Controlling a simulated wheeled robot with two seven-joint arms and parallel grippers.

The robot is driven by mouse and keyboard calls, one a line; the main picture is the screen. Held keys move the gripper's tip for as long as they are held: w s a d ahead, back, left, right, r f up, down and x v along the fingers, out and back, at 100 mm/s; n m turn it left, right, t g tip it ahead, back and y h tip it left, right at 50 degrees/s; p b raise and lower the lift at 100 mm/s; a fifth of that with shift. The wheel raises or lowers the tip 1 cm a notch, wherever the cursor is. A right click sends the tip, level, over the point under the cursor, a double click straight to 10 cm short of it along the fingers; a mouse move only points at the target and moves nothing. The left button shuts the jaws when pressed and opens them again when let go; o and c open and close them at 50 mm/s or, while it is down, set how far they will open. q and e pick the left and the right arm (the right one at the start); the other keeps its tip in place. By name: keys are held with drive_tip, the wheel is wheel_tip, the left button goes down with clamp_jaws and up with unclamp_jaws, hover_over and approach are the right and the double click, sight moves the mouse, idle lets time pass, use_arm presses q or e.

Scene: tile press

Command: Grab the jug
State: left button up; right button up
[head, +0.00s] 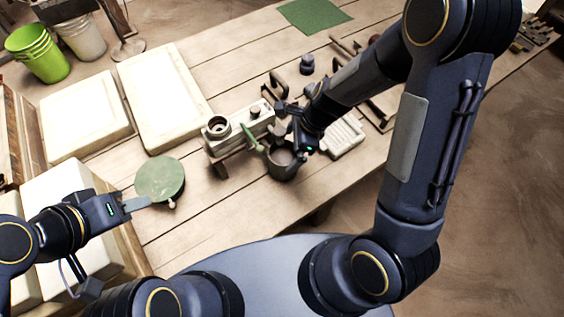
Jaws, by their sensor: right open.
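A dark grey round vessel, which looks like the jug (283,168), stands on the wooden table right of the pale press-like device. My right gripper (283,119) is open just above and behind it in the picture. My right wrist hides part of that area, and I cannot tell whether the fingers touch the jug. My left gripper (136,204) is at the lower left, well away from the jug, near a round green disc. Its fingers are seen edge-on, so their opening does not show.
The pale device (236,131) with a green lever stands left of the jug. The green disc (160,180) lies further left. Large pale slabs (162,95) cover the table's left side. A ribbed white block (343,138) lies right of the jug. Bare planks show at the front.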

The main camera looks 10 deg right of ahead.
sight(286, 153)
drive_tip(key=x, duration=0.4)
drive_tip(key=shift+a+r, duration=0.1)
drive_tip(key=shift+a, duration=0.05)
drive_tip(key=c, duration=2.1)
drive_tip(key=shift+r, duration=0.1)
drive_tip(key=shift+c, duration=0.2)
